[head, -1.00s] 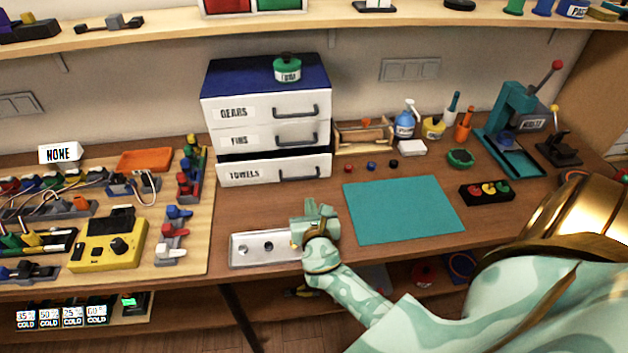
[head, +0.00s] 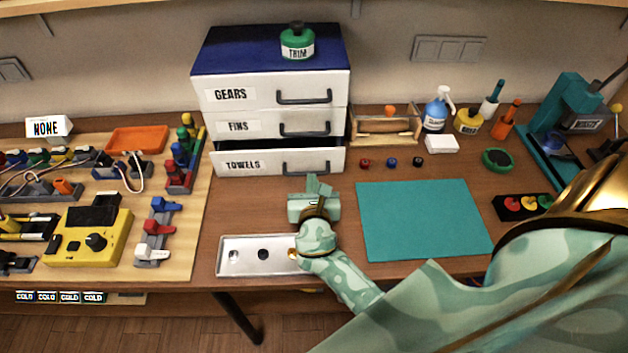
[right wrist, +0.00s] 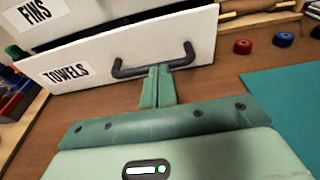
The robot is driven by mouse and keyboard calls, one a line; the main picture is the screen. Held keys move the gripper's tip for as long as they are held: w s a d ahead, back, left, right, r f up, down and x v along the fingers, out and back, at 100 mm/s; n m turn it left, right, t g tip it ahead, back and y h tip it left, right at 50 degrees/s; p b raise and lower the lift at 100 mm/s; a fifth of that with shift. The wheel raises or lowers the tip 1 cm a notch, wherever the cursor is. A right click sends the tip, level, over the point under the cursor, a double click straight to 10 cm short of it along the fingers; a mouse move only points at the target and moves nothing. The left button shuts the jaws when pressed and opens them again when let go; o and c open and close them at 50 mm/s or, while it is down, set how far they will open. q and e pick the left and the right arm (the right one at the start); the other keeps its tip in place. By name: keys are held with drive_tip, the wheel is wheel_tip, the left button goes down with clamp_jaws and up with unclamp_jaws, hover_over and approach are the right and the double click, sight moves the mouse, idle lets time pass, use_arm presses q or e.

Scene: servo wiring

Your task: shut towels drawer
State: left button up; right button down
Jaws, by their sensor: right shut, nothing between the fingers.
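The towels drawer (head: 262,162) is the bottom one of a white drawer unit with a blue top (head: 255,50). It stands out a little past the fins drawer, with a dark gap above its front. Its label and dark handle (right wrist: 155,62) show in the right wrist view. My right gripper (head: 319,183) is shut and empty, just in front of the towels drawer's handle. In the right wrist view its closed fingertips (right wrist: 158,72) are at the handle's lower edge; I cannot tell whether they touch. My left gripper is not in view.
A green jar (head: 297,43) stands on the unit. A metal tray (head: 285,268) lies under my right wrist. A teal mat (head: 425,220) is to the right. Small red, blue and black pieces (head: 391,162) lie beside the drawer. A yellow device (head: 88,238) is at left.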

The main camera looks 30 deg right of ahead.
sight(312, 161)
drive_tip(key=x, duration=0.3)
drive_tip(key=r+p+x, duration=0.1)
drive_tip(key=x, duration=0.1)
drive_tip(key=shift+s+r, duration=0.1)
drive_tip(key=shift+d+r, duration=0.1)
drive_tip(key=shift+r, duration=0.05)
